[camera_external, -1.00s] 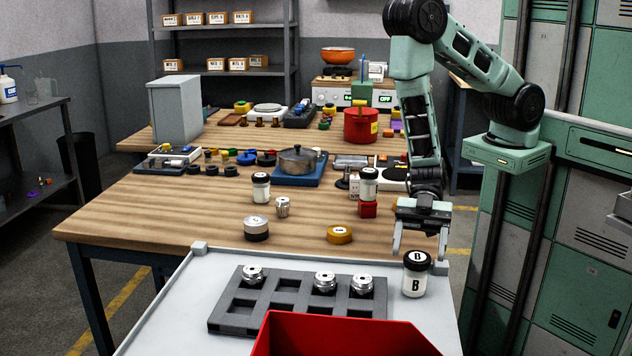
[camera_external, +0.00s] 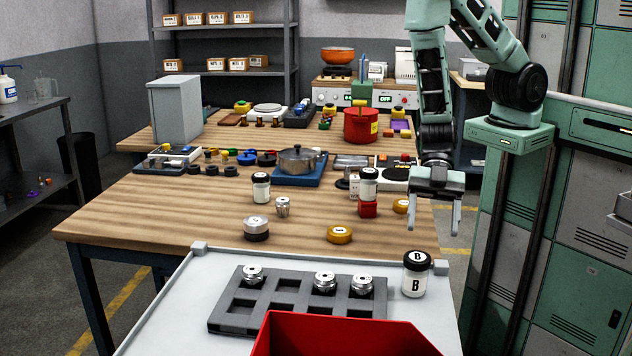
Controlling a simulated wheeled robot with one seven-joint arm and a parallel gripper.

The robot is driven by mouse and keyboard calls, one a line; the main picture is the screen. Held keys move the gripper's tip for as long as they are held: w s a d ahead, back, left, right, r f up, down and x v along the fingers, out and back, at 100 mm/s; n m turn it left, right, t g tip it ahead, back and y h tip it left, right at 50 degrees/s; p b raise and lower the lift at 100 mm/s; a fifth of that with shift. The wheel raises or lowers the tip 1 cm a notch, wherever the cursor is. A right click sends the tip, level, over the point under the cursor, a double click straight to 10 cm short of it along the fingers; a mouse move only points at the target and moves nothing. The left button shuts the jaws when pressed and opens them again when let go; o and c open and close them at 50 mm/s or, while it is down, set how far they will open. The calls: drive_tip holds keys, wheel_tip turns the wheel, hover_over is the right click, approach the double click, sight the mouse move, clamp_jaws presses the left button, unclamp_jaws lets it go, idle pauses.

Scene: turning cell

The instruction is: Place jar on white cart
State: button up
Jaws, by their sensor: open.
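A white jar with a black lid marked B (camera_external: 415,275) stands upright on the white cart (camera_external: 180,322), near the cart's right edge. My gripper (camera_external: 432,227) is open and empty. It hangs above and behind the jar in the picture, with its fingers pointing down and apart from it. Two similar black-lidded jars stand on the wooden table, one at the left (camera_external: 261,187) and one on a red block (camera_external: 369,184).
A grey slotted tray (camera_external: 232,322) with several metal parts and a red bin (camera_external: 340,335) sit on the cart. Metal pieces, a yellow round part (camera_external: 339,234) and a pot (camera_external: 298,160) are on the wooden table (camera_external: 130,215). Lockers flank my arm on the right.

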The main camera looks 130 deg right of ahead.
drive_tip(key=s+a+r+g+h, duration=0.3)
drive_tip(key=s+r, duration=0.5)
drive_tip(key=s, duration=0.3)
drive_tip(key=s+a+r+m+g+h, duration=0.1)
drive_tip(key=s+a+r+g+h, duration=0.2)
drive_tip(key=s+a+r+g, duration=0.2)
drive_tip(key=s+a+r, duration=0.3)
drive_tip(key=s, duration=0.3)
drive_tip(key=shift+r, duration=0.1)
